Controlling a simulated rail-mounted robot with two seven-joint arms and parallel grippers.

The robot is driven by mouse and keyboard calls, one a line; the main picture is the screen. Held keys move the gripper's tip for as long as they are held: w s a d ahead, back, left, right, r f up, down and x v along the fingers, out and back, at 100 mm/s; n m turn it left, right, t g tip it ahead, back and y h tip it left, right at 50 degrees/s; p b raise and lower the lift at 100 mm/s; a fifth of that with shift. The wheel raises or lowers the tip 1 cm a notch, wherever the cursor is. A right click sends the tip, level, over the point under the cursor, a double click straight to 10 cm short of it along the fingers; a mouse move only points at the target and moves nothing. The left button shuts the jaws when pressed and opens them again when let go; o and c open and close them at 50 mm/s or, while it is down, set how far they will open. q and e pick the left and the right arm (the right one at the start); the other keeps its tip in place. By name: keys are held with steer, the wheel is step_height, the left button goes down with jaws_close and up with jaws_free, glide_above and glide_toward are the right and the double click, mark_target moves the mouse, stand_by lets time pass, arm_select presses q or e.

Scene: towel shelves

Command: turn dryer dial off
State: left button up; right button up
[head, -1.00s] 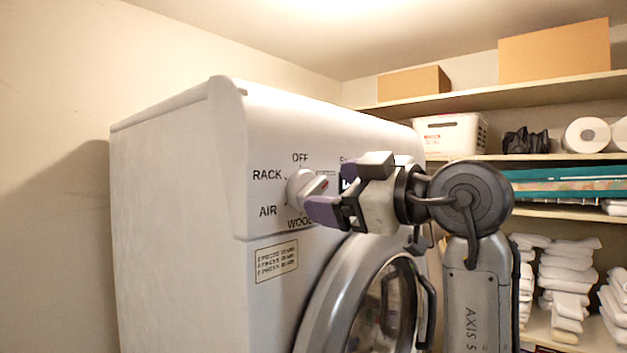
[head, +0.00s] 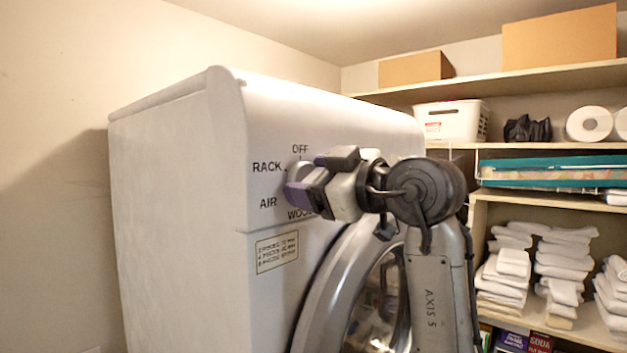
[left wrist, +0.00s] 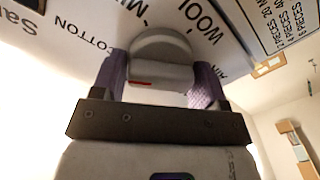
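The white dryer (head: 170,200) stands at centre left in the head view, with a round dial (head: 299,172) on its front panel. Labels OFF, RACK and AIR and a partly hidden WOOL surround the dial. My left gripper (head: 318,176) is at the dial and hides most of it. In the left wrist view, the dial (left wrist: 160,52) sits between the two purple-padded fingers, which are parted on either side of it. A red mark shows on the dial's raised grip. I cannot tell whether the pads touch it. My right gripper is not in view.
The dryer's round door (head: 335,285) is below the dial. Shelves (head: 480,90) at the right hold cardboard boxes (head: 560,45), a white basket (head: 452,120), paper rolls (head: 589,124) and folded white towels (head: 562,255). A plain wall stands at the left.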

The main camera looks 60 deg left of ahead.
arm_select(q)
steer(key=c, duration=0.4)
steer(key=shift+c, duration=0.2)
steer(key=n+b, duration=0.1)
steer(key=n, duration=0.4)
steer(key=shift+f+n, duration=0.1)
steer(key=shift+n, duration=0.3)
steer(key=n+b, duration=0.1)
steer(key=n, duration=0.5)
steer(key=shift+s, duration=0.1)
steer(key=o, duration=0.8)
